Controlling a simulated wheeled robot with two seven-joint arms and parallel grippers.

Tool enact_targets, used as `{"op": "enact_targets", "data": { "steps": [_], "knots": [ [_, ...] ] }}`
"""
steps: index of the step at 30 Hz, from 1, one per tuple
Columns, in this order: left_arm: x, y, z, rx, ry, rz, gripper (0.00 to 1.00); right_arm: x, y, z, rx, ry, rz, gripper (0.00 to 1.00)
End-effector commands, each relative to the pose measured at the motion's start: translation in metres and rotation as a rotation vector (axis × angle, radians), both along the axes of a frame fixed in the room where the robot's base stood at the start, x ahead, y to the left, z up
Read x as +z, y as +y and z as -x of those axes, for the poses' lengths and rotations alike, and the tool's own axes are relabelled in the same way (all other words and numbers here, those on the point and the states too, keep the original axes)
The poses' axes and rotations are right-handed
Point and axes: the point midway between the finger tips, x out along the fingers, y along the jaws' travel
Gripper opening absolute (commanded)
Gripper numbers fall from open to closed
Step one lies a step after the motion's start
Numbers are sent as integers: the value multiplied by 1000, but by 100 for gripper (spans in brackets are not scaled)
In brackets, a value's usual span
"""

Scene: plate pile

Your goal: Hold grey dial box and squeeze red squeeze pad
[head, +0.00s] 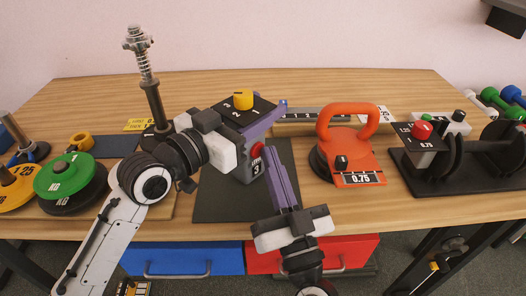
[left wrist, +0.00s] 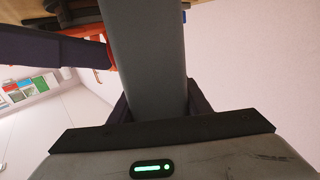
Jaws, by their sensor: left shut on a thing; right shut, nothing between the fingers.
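The grey dial box (head: 245,169) has a dark top with a yellow dial (head: 243,100) and printed numbers. My left gripper (head: 268,118) is shut on the grey dial box, with a purple finger along its upper right side. In the left wrist view the grey box (left wrist: 146,60) fills the gap between the fingers. The red squeeze pad (head: 257,150) is on the box's front right side, partly hidden. My right gripper (head: 270,150) is shut and empty, its purple fingertips right beside the red pad. I cannot tell whether they touch it.
The box is over a dark mat (head: 225,207). An orange-handled device (head: 350,146) stands to the right, and a black stand with a red knob (head: 422,131) beyond it. A spring post (head: 150,85) and green (head: 70,177) and yellow weight plates are at left.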

Motion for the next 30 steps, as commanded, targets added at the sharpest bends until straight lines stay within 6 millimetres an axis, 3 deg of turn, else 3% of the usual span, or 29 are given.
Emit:
{"op": "enact_targets", "data": {
  "steps": [3, 30],
  "knots": [
    [3, -2, 2, -6, -4, 9, 0, 1, 7, 0, 14, 11, -27, 0],
    [2, 0, 0, -1, -4, 4, 0, 0, -18, 28, 8, 13, -22, 0]
  ]
}}
